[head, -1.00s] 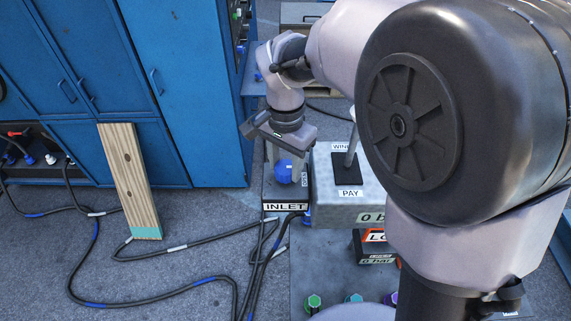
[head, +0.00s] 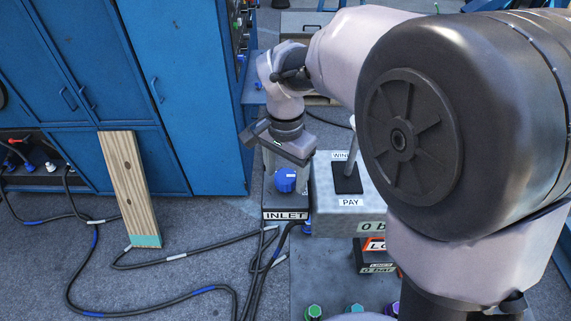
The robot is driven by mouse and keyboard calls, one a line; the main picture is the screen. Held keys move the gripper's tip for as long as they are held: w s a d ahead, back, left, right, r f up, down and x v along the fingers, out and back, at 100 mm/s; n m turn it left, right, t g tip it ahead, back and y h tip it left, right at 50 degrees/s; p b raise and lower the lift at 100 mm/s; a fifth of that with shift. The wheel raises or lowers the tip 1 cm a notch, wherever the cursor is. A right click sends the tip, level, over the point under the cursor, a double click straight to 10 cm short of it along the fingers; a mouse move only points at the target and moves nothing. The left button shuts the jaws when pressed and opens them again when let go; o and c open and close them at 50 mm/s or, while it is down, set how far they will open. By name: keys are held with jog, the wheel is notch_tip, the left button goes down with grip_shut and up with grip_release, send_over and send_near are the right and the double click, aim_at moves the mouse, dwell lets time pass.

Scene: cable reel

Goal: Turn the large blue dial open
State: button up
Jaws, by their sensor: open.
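The large blue dial (head: 286,181) sits on the dark box labelled INLET (head: 285,215), in the middle of the head view. A small white mark shows on the dial. My gripper (head: 279,148) is directly above and behind the dial in the picture, pointing down at it. The gripper is open and holds nothing that I can see. Its fingertips are hard to make out, so I cannot tell whether they touch the dial.
A grey box with a lever (head: 352,165) and WIND and PAY labels stands right of the dial. Black cables (head: 190,292) run over the floor. A wooden plank (head: 133,190) leans on the blue cabinet (head: 200,90). Several small coloured knobs (head: 313,312) are in front.

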aim_at(286, 176)
notch_tip(286, 176, up, 17)
jog(key=p, duration=0.5)
jog(key=shift+r, duration=0.15)
